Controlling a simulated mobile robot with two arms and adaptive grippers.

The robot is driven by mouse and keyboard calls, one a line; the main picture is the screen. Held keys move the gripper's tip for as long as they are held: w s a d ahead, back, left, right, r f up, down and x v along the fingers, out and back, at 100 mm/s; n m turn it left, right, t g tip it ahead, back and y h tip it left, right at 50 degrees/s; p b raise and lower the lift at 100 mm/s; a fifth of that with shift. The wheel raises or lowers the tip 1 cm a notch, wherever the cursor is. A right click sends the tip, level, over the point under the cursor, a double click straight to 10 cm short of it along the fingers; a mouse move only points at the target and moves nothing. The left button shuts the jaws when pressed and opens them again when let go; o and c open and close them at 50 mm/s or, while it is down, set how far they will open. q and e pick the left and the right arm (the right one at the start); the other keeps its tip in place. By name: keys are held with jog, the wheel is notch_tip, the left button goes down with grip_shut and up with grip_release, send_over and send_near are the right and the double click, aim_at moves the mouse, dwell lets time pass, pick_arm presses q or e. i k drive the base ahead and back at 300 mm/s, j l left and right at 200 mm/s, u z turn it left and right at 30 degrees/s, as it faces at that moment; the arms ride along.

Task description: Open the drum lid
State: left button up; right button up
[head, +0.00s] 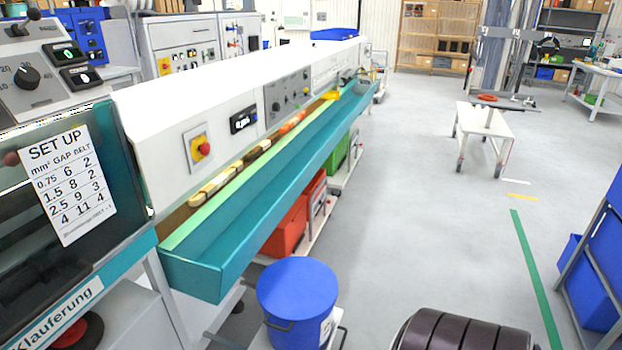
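A blue drum (297,325) with a handle and a white label on its side stands in the lower middle of the head view. Its round blue lid (297,288) lies flat on top and covers the opening. The drum's lower part is cut off by the frame edge. Neither of my grippers shows in this view.
A long white machine with a teal trough (250,235) runs back behind the drum. Red (287,232) and green crates stand under it. A dark ribbed cylinder (462,332) is at the bottom right. Blue bins (592,285) stand at the right edge.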

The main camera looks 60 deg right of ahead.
aim_at(297, 289)
jog(key=z, duration=1.4)
